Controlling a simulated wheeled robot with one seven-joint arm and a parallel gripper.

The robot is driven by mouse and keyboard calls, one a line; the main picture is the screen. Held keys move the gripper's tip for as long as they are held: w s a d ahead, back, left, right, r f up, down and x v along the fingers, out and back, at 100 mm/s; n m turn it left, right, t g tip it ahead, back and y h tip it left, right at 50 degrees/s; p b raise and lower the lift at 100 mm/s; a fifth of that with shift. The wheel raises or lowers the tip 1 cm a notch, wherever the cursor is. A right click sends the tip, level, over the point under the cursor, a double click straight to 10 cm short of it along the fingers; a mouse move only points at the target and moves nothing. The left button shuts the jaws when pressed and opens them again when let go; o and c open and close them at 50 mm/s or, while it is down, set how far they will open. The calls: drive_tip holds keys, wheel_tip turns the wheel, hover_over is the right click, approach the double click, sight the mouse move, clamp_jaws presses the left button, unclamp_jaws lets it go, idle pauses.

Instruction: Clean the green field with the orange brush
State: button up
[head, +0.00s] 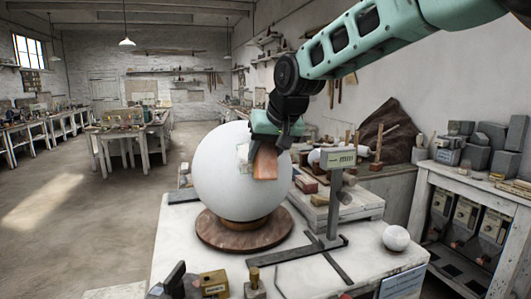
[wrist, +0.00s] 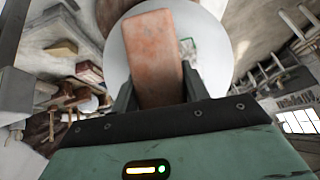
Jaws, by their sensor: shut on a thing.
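My gripper (head: 276,132) is shut on the orange brush (head: 265,165), a worn orange-brown block. In the wrist view the brush (wrist: 152,55) stands up between the two dark fingers (wrist: 160,92). A large white plaster sphere (head: 222,180) sits on a round reddish-brown base. The brush overlaps the sphere's upper right side in the head view; I cannot tell whether they touch. A small pale greenish patch (head: 243,153) shows on the sphere just left of the brush. It also shows in the wrist view (wrist: 187,47), partly hidden behind the brush.
The base (head: 245,234) stands on a white table (head: 180,225). A grey metal gauge stand (head: 336,200) is close to the right of the sphere. A small white ball (head: 396,238) lies at the table's right. Blocks and tools crowd the front edge. Open floor lies left.

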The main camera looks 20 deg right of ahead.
sight(269, 164)
drive_tip(key=shift+s+a+f+b, duration=0.1)
drive_tip(key=shift+s+f+b, duration=0.25)
drive_tip(key=shift+f+b, duration=0.35)
drive_tip(key=shift+s+a+f+b, duration=0.1)
drive_tip(key=shift+s+f+b, duration=0.2)
drive_tip(key=shift+f+b, duration=0.35)
drive_tip(key=shift+s+a+f+b, duration=0.1)
drive_tip(key=shift+s+f+b, duration=0.25)
drive_tip(key=shift+f+b, duration=0.35)
drive_tip(key=shift+r, duration=0.1)
drive_tip(key=shift+s+d+r+p, duration=0.1)
drive_tip(key=shift+d+r+p, duration=0.05)
drive_tip(key=shift+r+p, duration=0.5)
drive_tip(key=shift+d+r+p, duration=0.1)
drive_tip(key=shift+r+p, duration=0.3)
drive_tip(key=shift+r, duration=0.3)
drive_tip(key=shift+f, duration=0.1)
drive_tip(key=shift+w+a+f, duration=0.1)
drive_tip(key=shift+w+f, duration=0.25)
drive_tip(key=shift+w, duration=0.25)
